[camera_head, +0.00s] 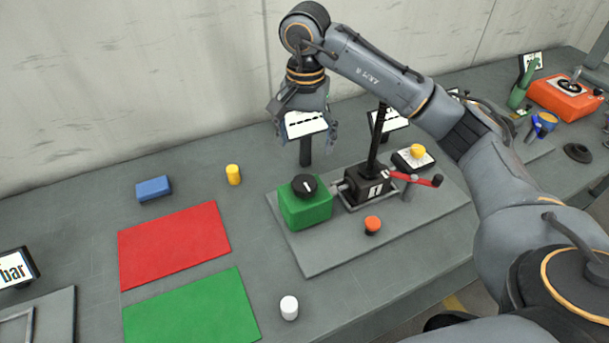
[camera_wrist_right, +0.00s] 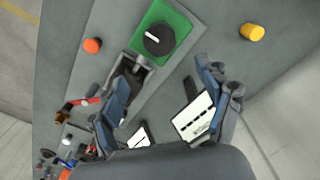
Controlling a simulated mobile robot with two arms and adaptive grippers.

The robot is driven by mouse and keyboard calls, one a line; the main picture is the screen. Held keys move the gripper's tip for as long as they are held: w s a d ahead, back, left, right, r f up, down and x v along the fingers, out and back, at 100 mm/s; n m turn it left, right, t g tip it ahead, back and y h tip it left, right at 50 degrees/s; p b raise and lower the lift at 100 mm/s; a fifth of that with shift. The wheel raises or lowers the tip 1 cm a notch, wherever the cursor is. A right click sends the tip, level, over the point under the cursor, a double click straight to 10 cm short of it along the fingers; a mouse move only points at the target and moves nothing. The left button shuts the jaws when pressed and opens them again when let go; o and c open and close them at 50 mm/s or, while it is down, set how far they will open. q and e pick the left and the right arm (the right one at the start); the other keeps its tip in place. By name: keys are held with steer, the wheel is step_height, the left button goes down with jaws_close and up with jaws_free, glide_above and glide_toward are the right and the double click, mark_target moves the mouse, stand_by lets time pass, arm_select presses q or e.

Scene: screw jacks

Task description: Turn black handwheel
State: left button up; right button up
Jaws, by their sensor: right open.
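The black handwheel (camera_head: 304,186) with a white mark sits on top of a green block (camera_head: 307,210) on a grey plate. In the right wrist view the handwheel (camera_wrist_right: 157,39) is near the top middle, on the green block (camera_wrist_right: 176,17). My right gripper (camera_head: 306,130) is open and empty, above and behind the handwheel, in front of a small white sign. In the right wrist view its two fingers (camera_wrist_right: 158,100) are spread apart, with the handwheel beyond them. My left gripper is not in view.
A black jack (camera_head: 366,186) with a red crank (camera_head: 420,179) stands right of the green block. An orange knob (camera_head: 373,225) is in front. A red mat (camera_head: 174,244), green mat (camera_head: 192,308), blue block (camera_head: 153,189) and yellow cylinder (camera_head: 233,174) lie left.

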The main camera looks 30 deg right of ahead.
mark_target(305, 180)
step_height(305, 180, down, 10)
steer(key=p, duration=0.2)
steer(key=shift+r+p, duration=0.2)
steer(key=shift+p, duration=0.15)
steer(key=shift+f, duration=0.8)
steer(key=shift+c, duration=0.5)
steer(key=c, duration=1.1)
